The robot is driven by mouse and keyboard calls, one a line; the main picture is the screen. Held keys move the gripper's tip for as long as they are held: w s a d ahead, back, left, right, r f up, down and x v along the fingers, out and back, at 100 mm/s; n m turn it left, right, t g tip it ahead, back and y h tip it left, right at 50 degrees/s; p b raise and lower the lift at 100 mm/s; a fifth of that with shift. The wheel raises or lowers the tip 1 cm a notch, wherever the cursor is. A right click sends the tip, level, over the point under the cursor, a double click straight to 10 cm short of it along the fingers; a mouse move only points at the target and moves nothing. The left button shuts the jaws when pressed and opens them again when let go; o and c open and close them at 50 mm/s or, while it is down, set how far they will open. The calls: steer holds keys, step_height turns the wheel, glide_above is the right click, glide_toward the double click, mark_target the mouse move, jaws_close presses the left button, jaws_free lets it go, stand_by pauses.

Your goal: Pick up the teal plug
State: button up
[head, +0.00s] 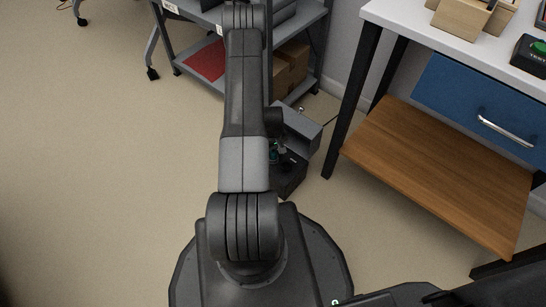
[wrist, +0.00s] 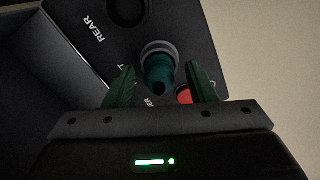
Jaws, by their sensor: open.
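The teal plug (wrist: 158,70) stands in a grey ring on a dark panel (wrist: 195,28) in the wrist view. My gripper (wrist: 160,84) is open, with one green finger on each side of the plug's near end. I cannot tell whether either finger touches it. In the head view a small teal spot, likely the plug (head: 274,156), shows beside my arm on a dark box (head: 291,178) on the floor. My arm hides much of that box, and my gripper is not visible there.
A red part (wrist: 184,95) sits by the right finger, and an empty dark socket (wrist: 127,10) lies beside the "REAR" label.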

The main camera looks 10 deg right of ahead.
steer(key=shift+f, duration=0.1)
steer(key=c, duration=1.1)
steer(key=shift+o, duration=0.2)
step_height(320, 180, up, 9)
steer(key=p, duration=0.3)
steer(key=shift+d, duration=0.1)
steer(key=s+d+r, duration=0.1)
steer(key=s+d, duration=0.3)
steer(key=s, duration=0.1)
steer(key=shift+s+f+b, duration=0.2)
steer(key=shift+f+b, duration=1.15)
steer(key=shift+f, duration=3.3)
